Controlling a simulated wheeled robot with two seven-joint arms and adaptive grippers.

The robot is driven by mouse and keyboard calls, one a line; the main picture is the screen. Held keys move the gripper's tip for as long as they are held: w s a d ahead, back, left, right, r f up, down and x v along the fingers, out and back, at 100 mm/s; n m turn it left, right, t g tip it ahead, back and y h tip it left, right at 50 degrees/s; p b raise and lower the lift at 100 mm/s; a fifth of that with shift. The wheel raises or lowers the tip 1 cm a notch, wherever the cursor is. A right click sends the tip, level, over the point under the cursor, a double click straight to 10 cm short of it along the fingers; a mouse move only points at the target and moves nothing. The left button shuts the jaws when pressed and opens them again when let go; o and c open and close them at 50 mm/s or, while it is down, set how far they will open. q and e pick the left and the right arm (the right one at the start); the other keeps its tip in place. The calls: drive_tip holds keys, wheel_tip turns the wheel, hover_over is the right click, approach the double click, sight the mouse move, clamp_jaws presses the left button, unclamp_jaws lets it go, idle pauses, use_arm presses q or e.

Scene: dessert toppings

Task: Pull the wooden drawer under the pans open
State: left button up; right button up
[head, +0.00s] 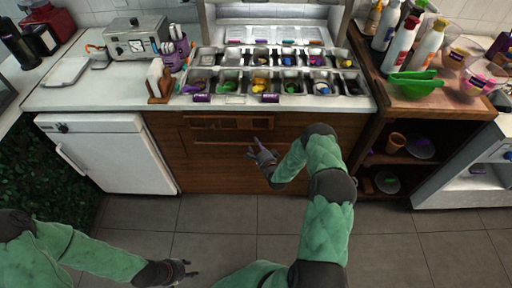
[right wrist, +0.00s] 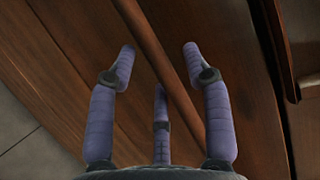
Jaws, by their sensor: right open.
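The wooden drawer (head: 285,124) is in the brown cabinet front under the counter with the pans (head: 261,84). My right gripper (head: 254,146) is in front of the wooden front, below and right of that handle piece. In the right wrist view my right gripper (right wrist: 159,52) is open and empty, with a raised wooden bar (right wrist: 163,50) running diagonally beyond and between its fingers. I cannot tell whether they touch. My left gripper (head: 190,269) is low over the floor, open and empty.
A white fridge (head: 110,155) with a handle stands left of the drawer. An open wooden shelf (head: 400,160) with bowls and a cup stands to the right. The tiled floor (head: 215,215) in front is clear.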

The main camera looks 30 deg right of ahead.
use_arm(q)
drive_tip(key=shift+f, duration=0.15)
use_arm(e)
drive_tip(key=shift+w, duration=0.45)
clamp_jaws()
